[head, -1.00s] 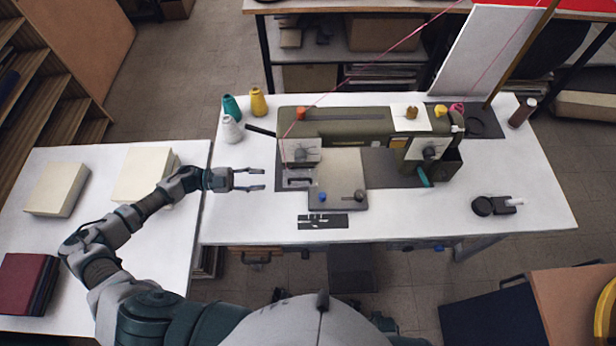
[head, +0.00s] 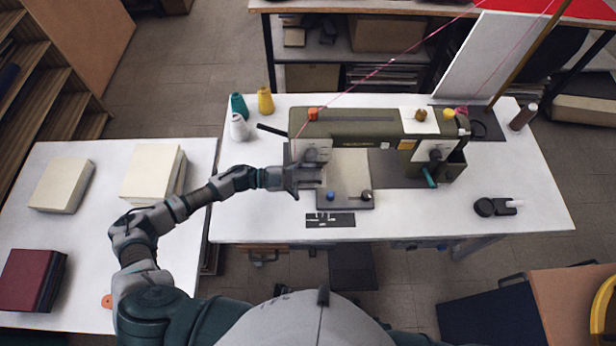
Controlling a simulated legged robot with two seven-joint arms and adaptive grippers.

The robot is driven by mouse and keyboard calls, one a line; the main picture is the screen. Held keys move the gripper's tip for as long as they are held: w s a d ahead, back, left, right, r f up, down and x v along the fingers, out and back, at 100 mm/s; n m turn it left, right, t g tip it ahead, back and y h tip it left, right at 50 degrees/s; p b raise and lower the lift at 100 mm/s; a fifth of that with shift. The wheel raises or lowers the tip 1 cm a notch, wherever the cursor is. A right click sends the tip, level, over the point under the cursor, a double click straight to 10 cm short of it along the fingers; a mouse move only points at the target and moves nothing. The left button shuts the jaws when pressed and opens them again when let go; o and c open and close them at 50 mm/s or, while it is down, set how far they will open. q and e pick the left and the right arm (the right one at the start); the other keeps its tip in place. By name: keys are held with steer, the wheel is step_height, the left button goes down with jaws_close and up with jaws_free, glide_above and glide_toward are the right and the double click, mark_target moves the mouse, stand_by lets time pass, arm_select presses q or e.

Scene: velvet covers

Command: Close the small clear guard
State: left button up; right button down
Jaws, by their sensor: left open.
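An olive-green sewing machine (head: 360,124) stands on the white table. Its needle end (head: 312,150) is at its left. The small clear guard cannot be made out; it is too small or hidden by my gripper. My left gripper (head: 306,179) is open at the left edge of the machine's bed, just below the needle end. Its fingers overlap the needle area, and I cannot tell if they touch anything. My right gripper is not in view.
Teal, white and yellow thread cones (head: 265,101) stand at the table's back left. A dark slotted plate (head: 330,220) lies in front of the machine. A black round item (head: 485,207) lies at right. Stacked pale blocks (head: 153,173) sit on the left table.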

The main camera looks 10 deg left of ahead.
arm_select(q)
steer(key=o, duration=0.4)
steer(key=shift+s+d+r, duration=0.15)
steer(key=shift+d+r, duration=0.05)
steer(key=c, duration=0.6)
steer(key=shift+d+r, duration=0.1)
steer(key=shift+r, duration=0.05)
steer(key=shift+c, duration=0.2)
steer(key=o, duration=0.6)
steer(key=shift+d, duration=0.1)
steer(key=shift+c, duration=1.6)
